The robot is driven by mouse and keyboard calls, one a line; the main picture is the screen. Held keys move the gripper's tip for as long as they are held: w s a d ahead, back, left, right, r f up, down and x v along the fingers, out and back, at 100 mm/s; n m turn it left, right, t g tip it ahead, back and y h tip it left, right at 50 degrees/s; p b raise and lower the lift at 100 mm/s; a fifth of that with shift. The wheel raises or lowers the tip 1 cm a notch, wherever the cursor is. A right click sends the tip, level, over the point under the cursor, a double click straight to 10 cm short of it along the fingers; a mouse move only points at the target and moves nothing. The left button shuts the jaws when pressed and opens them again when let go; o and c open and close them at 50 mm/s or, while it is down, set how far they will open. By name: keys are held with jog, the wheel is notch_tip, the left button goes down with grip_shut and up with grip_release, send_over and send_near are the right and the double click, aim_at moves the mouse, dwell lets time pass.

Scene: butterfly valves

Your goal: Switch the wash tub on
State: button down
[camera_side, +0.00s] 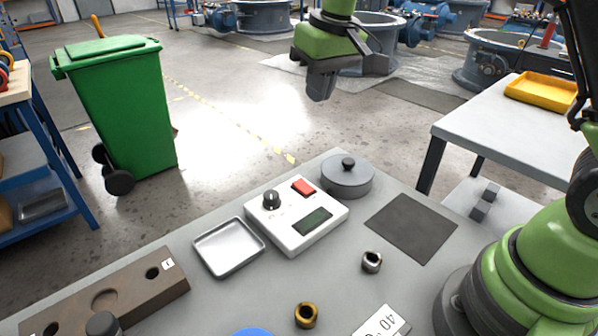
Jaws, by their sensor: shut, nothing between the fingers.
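A white control box (290,232) sits on the grey table. It carries a red rocker switch (303,187), a black knob (270,199) and a small dark green display (313,221) on which I can read nothing. I cannot tell which way the rocker is tipped. A round grey tub (348,181) with a lid and black lid knob stands beside the box at the table's back edge. My gripper (321,96) is shut and empty, pointing down. It is high above the table, above and behind the box in the picture, and touches nothing.
A metal tray (229,247) lies left of the box. A dark mat (411,228), a steel nut (372,261), a brass ring (305,314) and a label block (382,322) lie to the right and front. A brown holed block (150,288) is at left.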

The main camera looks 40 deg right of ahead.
jog(key=g, duration=0.1)
send_over(302, 185)
notch_tip(302, 185, down, 6)
jog(key=shift+s+n, duration=0.3)
jog(key=shift+n, duration=0.1)
jog(key=f, duration=0.4)
jog(key=w+f, duration=0.1)
jog(key=f, duration=0.8)
jog(key=shift+w+f, duration=0.35)
jog(key=shift+f, duration=0.05)
jog(key=shift+f, duration=0.25)
jog(key=shift+s+r, duration=0.35)
jog(key=shift+s, duration=0.35)
